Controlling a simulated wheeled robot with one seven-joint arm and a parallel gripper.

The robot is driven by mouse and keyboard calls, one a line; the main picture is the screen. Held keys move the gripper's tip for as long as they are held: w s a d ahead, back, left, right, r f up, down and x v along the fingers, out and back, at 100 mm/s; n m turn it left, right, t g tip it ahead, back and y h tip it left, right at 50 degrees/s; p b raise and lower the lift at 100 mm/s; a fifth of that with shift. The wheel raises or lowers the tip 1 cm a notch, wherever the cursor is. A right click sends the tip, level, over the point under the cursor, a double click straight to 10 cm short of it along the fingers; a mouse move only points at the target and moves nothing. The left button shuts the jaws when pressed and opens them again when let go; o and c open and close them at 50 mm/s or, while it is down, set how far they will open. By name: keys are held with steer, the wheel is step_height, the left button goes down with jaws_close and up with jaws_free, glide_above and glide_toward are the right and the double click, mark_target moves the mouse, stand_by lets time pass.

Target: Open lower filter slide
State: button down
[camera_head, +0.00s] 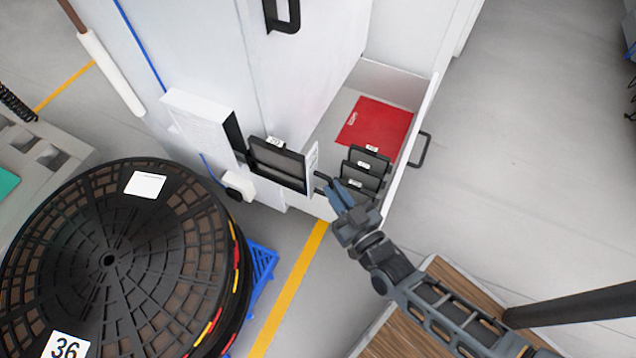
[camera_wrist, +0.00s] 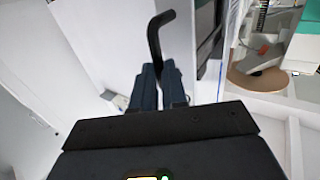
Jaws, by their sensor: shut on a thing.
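The filter slide (camera_head: 278,165) is a dark tray with a pale front plate (camera_head: 312,165). In the head view it stands out to the right of a white housing (camera_head: 195,125), with a dark filter in it. My gripper (camera_head: 335,190) is at the front plate, shut on the slide's black handle (camera_head: 321,176). In the wrist view the bent handle (camera_wrist: 155,38) rises from between the closed fingertips of my gripper (camera_wrist: 158,72). The slide's dark frame (camera_wrist: 212,45) shows to the right of the handle there. The exact grip contact is partly hidden.
An open white drawer (camera_head: 428,105) holds a red folder (camera_head: 375,127) and several dark numbered filters (camera_head: 362,170) close to my gripper. A big black reel (camera_head: 110,255) stands at the lower left. Floor at the right is clear.

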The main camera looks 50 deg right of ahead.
steer(key=shift+s+d, duration=0.2)
steer(key=shift+s, duration=0.4)
steer(key=shift+s+d, duration=0.2)
steer(key=shift+s, duration=0.4)
steer(key=c, duration=1.4)
jaws_free()
steer(key=shift+c, duration=0.2)
steer(key=shift+s, duration=0.1)
steer(key=v, duration=0.7)
steer(key=shift+s+p, duration=0.35)
steer(key=shift+p, duration=0.1)
steer(key=shift+a, duration=0.15)
